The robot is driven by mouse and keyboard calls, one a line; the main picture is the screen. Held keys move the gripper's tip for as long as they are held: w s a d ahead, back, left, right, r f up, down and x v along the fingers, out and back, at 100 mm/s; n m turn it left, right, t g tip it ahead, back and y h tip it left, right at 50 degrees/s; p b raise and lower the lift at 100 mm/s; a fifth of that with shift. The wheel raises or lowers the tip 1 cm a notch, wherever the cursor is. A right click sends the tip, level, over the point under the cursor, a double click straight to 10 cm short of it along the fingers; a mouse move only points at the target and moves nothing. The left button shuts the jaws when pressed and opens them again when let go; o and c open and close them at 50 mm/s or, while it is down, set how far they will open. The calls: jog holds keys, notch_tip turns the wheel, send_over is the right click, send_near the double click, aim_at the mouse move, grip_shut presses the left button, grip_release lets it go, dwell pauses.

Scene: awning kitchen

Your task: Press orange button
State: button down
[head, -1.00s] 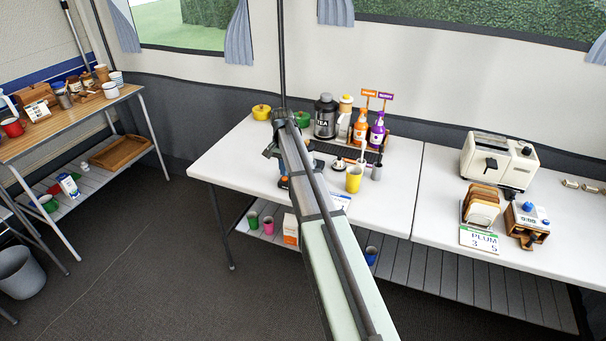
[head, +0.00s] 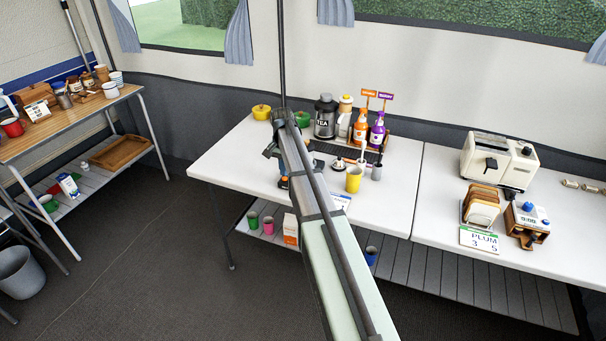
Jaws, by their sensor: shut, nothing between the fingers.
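My gripper (head: 270,151) hangs over the left part of the white table (head: 225,160), and its fingers are small and dark here. It appears shut and empty. A small dark object with an orange spot (head: 284,180) shows on the table just below my gripper, partly hidden by my arm; I cannot tell for sure that the spot is a button. An orange bottle (head: 360,128) stands under an orange sign at the back of the table, apart from my gripper.
A toaster (head: 498,160) and a bread rack (head: 481,205) are on the right table. The left front table corner is clear.

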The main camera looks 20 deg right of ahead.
jog(key=shift+f, duration=1)
dwell(0.7)
jog(key=shift+r, duration=1.05)
notch_tip(320, 180, up, 10)
jog(key=shift+f, duration=0.25)
dwell(4.5)
